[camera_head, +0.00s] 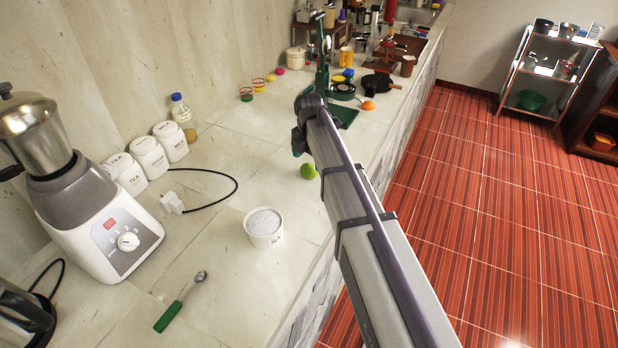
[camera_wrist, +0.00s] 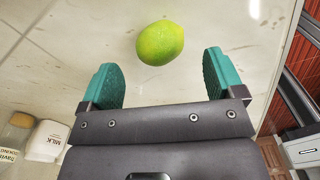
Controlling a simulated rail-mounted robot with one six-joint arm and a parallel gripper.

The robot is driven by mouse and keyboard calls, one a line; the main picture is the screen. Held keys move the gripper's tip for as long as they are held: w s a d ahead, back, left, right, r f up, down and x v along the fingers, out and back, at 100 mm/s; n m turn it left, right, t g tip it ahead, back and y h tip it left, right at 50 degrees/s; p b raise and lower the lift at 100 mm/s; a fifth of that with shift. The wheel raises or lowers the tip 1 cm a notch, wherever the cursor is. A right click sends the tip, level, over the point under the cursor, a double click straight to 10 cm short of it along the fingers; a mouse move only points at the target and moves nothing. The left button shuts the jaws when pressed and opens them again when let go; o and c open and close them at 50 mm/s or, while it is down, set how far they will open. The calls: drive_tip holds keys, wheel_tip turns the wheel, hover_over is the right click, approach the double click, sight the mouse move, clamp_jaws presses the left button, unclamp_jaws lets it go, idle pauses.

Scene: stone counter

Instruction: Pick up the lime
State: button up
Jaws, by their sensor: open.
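The lime (camera_head: 308,171) is a yellow-green fruit lying on the stone counter, just left of my arm in the head view. In the wrist view the lime (camera_wrist: 160,43) is just beyond the fingertips, roughly midway between them and apart from both. My gripper (camera_wrist: 162,78) has two green finger pads spread wide with nothing between them. In the head view my arm hides most of the gripper.
A white tub (camera_head: 264,227) of pale grains stands nearer on the counter. A green-handled spoon (camera_head: 181,301) and a blender (camera_head: 95,215) are further left. A milk canister (camera_wrist: 46,141) shows at the wrist view's left. The counter (camera_head: 240,165) around the lime is clear.

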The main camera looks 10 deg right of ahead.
sight(309, 165)
wheel_tip(309, 165, down, 5)
drive_tip(key=b, duration=0.5)
drive_tip(key=shift+f, duration=0.2)
drive_tip(key=shift+r, duration=0.25)
drive_tip(key=c, duration=1)
